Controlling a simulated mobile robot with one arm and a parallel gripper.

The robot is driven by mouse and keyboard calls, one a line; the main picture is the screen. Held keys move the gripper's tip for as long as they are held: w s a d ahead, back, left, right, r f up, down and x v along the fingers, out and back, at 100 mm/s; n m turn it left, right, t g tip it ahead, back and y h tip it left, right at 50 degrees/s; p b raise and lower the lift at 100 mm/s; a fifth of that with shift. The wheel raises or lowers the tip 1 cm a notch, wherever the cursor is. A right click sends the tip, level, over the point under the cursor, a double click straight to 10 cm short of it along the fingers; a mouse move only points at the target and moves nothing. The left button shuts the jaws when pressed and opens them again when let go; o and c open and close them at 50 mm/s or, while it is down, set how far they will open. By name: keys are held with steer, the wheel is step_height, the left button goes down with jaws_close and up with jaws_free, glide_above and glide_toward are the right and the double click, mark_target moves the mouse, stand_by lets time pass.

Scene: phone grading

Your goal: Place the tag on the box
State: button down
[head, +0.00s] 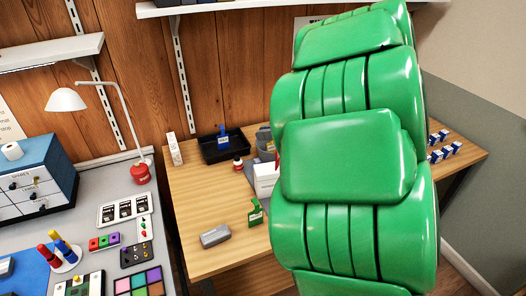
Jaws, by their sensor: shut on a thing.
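A white box (264,179) stands on the wooden table, its right part hidden behind my green arm. A small green piece with a pale label (255,213) stands on the table in front of the box. A similar blue piece (222,142) stands in a black tray (238,156) at the back. I cannot tell whether either is the tag. My green arm fills the centre and right of the head view. My gripper does not show, and anything in it is hidden.
A grey block (215,236) lies near the wooden table's (195,205) front left. A small red-and-white jar (238,164) stands by the tray. Several blue-and-white pieces (447,151) stand at the far right. A grey desk with a lamp (140,173) adjoins at left.

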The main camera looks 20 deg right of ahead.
steer(key=w+d+f, duration=0.2)
steer(key=w+f, duration=1)
steer(key=shift+d+f, duration=0.2)
steer(key=shift+d, duration=0.15)
stand_by(0.5)
steer(key=shift+w+f, duration=0.1)
steer(key=shift+f, duration=0.05)
steer(key=c, duration=1.1)
jaws_free()
steer(key=shift+o, duration=0.2)
steer(key=v, duration=1.2)
steer(key=shift+r, duration=0.25)
